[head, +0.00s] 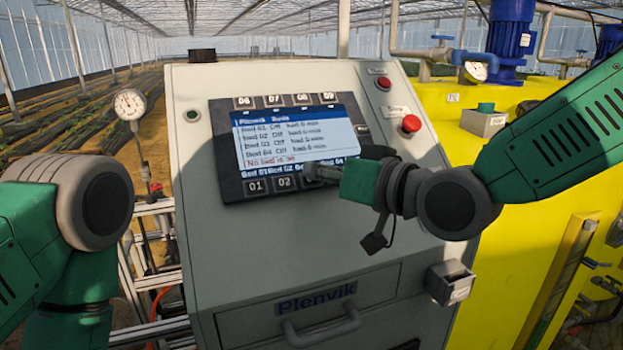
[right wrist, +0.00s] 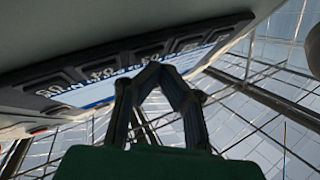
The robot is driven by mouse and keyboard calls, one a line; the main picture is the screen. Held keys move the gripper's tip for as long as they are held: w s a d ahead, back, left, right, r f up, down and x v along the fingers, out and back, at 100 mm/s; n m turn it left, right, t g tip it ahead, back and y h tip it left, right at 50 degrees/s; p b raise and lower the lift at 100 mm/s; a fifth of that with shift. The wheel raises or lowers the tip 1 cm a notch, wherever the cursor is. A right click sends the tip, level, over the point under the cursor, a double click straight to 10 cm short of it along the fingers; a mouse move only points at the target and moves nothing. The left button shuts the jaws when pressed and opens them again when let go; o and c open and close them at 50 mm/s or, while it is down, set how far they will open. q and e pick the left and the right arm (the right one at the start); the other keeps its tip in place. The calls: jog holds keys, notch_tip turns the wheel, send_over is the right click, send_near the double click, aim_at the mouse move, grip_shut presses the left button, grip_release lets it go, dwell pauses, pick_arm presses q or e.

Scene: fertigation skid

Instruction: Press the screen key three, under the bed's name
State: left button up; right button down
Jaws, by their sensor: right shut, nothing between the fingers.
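The screen (head: 295,140) is lit on the sloped grey cabinet. It lists several beds, with a red-lettered line reading about "No bed is on" and a blue strip of bed names along the bottom. Below the strip are key 01 (head: 256,186) and key 02 (head: 286,183). The place right of key 02, where key three would sit, is covered by my right gripper (head: 308,172). That gripper is shut and empty, its tips at the screen's lower edge; I cannot tell whether they touch. In the right wrist view its fingers (right wrist: 153,72) meet before the key row (right wrist: 105,73). My left gripper is out of view.
Keys 06 to 09 (head: 287,100) line the screen's top. Two red buttons (head: 411,124) sit to its right. A drawer handle (head: 322,328) and a small grey box (head: 450,282) stick out lower down. A yellow tank (head: 440,100) stands behind right.

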jog(key=shift+w+f, duration=0.15)
jog(key=shift+f, duration=0.15)
dwell(0.7)
jog(key=shift+r, duration=0.1)
jog(key=shift+s+d+r, duration=0.1)
jog(key=shift+s+r, duration=0.4)
jog(key=shift+s+d+r+p, duration=0.15)
jog(key=shift+s+r+p, duration=0.05)
jog(key=shift+r+p, duration=0.3)
jog(key=s+r+p, duration=0.1)
jog(key=s+d+r+p, duration=0.1)
jog(key=shift+s+r, duration=0.3)
jog(key=shift+r, duration=0.1)
